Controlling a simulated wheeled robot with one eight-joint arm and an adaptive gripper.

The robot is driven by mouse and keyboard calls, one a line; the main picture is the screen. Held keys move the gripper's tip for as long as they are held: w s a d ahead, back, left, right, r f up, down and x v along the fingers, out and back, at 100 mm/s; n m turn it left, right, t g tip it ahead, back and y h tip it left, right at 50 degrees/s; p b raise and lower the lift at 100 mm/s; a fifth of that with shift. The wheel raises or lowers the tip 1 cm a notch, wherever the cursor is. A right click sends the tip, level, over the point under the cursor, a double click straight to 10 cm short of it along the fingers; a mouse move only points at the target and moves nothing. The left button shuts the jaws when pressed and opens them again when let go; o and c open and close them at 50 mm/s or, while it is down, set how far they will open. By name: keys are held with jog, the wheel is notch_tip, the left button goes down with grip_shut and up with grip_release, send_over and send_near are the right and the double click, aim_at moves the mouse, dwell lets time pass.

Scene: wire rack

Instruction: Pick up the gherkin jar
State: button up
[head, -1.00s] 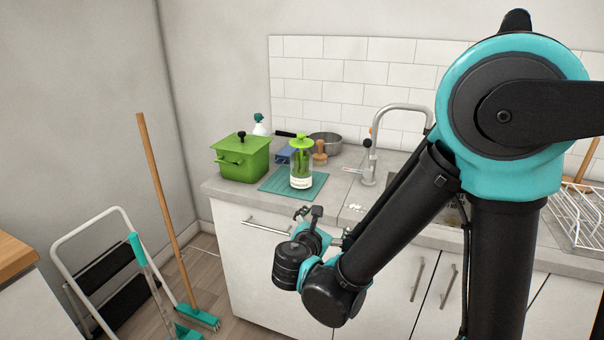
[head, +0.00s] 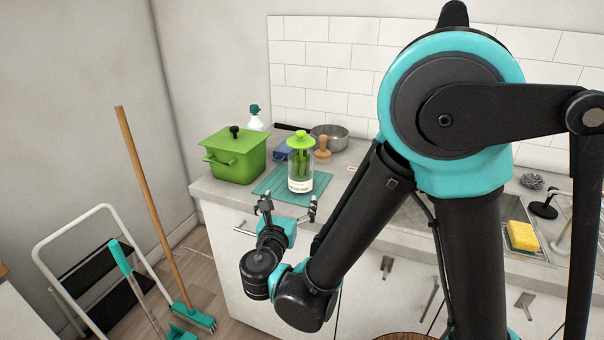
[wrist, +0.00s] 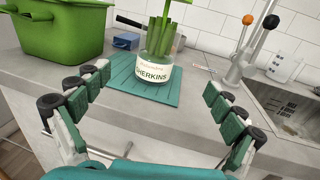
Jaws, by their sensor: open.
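The gherkin jar (head: 300,172) is a clear jar with a white label and a bright green top, with green gherkins inside. It stands upright on a teal ribbed mat (head: 270,180) near the counter's front edge. In the wrist view the jar (wrist: 154,72) is at upper centre, its label reading "GHERKINS" and its top cut off by the frame. My gripper (head: 288,208) is open and empty in front of the counter edge, short of the jar. In the wrist view its padded fingers (wrist: 160,98) are spread wide, with the jar beyond and between them.
A green lidded pot (head: 235,156) stands left of the jar. A blue box (head: 283,151), a wooden-handled tool (head: 322,150), a steel pan (head: 330,137) and a spray bottle (head: 254,120) are behind it. A tap (wrist: 250,50) and sink are to the right.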

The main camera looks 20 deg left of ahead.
aim_at(300, 175)
jog(key=w, duration=0.6)
jog(key=w+a, duration=0.1)
jog(key=w, duration=0.2)
jog(key=shift+w, duration=0.2)
jog(key=shift+w+a, duration=0.2)
jog(key=shift+w, duration=0.85)
jog(key=shift+w+a, duration=0.2)
jog(key=shift+w, duration=0.9)
jog(key=shift+w+a, duration=0.2)
jog(key=shift+w, duration=0.85)
jog(key=c, duration=2)
